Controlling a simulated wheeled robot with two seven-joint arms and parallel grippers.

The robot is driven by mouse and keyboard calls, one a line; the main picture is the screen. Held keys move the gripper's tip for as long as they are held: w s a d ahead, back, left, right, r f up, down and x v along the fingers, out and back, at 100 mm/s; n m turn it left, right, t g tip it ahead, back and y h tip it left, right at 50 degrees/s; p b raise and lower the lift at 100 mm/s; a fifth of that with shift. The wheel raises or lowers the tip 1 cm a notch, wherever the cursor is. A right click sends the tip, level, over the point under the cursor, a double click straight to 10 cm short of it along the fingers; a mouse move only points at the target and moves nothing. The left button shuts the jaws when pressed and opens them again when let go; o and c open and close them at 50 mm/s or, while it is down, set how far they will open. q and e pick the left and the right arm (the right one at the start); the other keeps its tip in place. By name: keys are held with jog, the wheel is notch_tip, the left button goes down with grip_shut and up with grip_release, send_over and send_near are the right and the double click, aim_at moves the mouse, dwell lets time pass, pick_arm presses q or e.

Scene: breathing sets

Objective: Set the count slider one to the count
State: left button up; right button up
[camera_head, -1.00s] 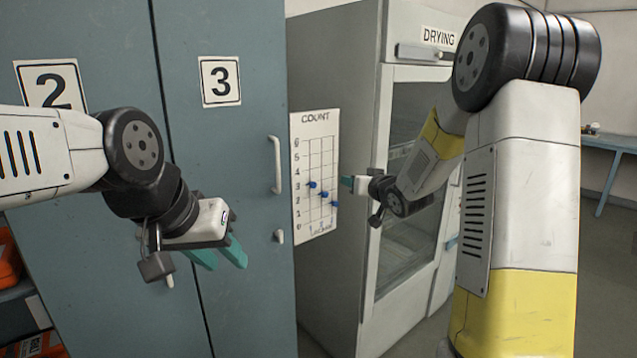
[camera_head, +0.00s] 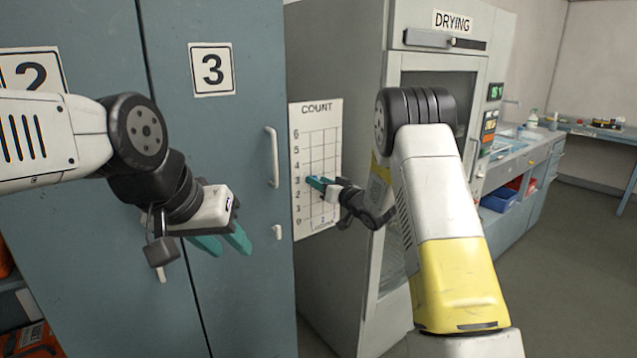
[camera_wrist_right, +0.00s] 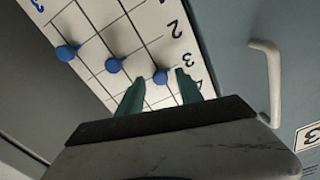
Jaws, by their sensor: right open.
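The white count board (camera_head: 320,125), with a grid and numbers up its left side, hangs on the grey side of the drying cabinet. In the right wrist view three blue slider knobs show on the board: one nearest the numbers (camera_wrist_right: 161,76), close to the 3, a middle one (camera_wrist_right: 113,65) and a far one (camera_wrist_right: 67,52). My right gripper (camera_wrist_right: 160,75) is open, its teal fingertips on either side of the knob nearest the numbers; contact cannot be told. In the head view my right gripper (camera_head: 317,184) hides the knobs. My left gripper (camera_head: 225,245) is open and empty before the lockers.
Blue-grey lockers (camera_head: 226,150) with a white handle (camera_head: 273,158) stand left of the board. The drying cabinet (camera_head: 420,40) is right of it. A counter with a sink (camera_head: 520,145) stands further right; the floor there is clear.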

jog(key=shift+w+a, duration=0.15)
jog(key=shift+w, duration=0.05)
jog(key=shift+c, duration=0.2)
grip_shut()
jog(key=shift+f, duration=0.1)
dwell(1.1)
